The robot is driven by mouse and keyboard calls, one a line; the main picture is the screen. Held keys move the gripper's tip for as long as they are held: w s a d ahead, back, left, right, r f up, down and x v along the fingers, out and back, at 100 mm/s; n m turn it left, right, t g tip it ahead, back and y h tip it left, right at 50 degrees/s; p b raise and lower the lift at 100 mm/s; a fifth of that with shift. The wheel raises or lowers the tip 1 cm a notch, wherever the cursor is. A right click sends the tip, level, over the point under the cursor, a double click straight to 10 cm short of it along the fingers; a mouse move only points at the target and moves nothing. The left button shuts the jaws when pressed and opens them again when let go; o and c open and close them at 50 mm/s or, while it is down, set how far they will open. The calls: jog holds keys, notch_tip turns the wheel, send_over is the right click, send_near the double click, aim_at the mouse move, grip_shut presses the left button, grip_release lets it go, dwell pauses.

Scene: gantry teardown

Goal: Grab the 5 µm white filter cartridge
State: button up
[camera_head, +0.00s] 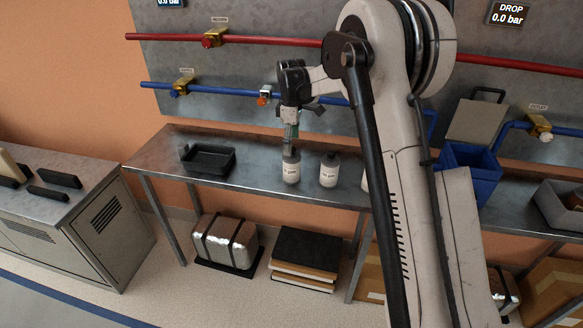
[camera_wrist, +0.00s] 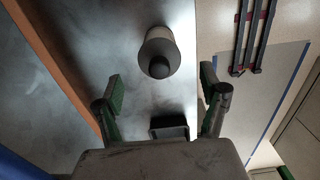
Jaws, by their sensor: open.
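Two white cartridges with dark caps stand upright on the metal bench: a left one (camera_head: 291,170) and a middle one (camera_head: 329,172). A third white one (camera_head: 364,181) is mostly hidden behind my arm. Their label print is too small to read, so I cannot tell which is 5 µm. My gripper (camera_head: 291,140) points down just above the left cartridge. In the wrist view my gripper (camera_wrist: 161,88) is open and empty, its green-padded fingers spread wide. One dark-capped cartridge (camera_wrist: 159,38) shows from above, beyond the fingertips and roughly centred between them.
A black tray (camera_head: 209,174) sits on the bench to the left, also in the wrist view (camera_wrist: 169,134). A blue bin (camera_head: 470,188) and a grey bin (camera_head: 549,209) stand at the right. Red (camera_head: 270,41) and blue (camera_head: 230,90) pipes with valves cross the wall behind.

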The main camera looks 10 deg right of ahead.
aim_at(292, 159)
jog(key=shift+d+f+p, duration=0.1)
jog(key=shift+f+p, duration=0.2)
jog(key=shift+f, duration=3.6)
jog(key=c, duration=1.3)
jog(key=shift+r, duration=0.1)
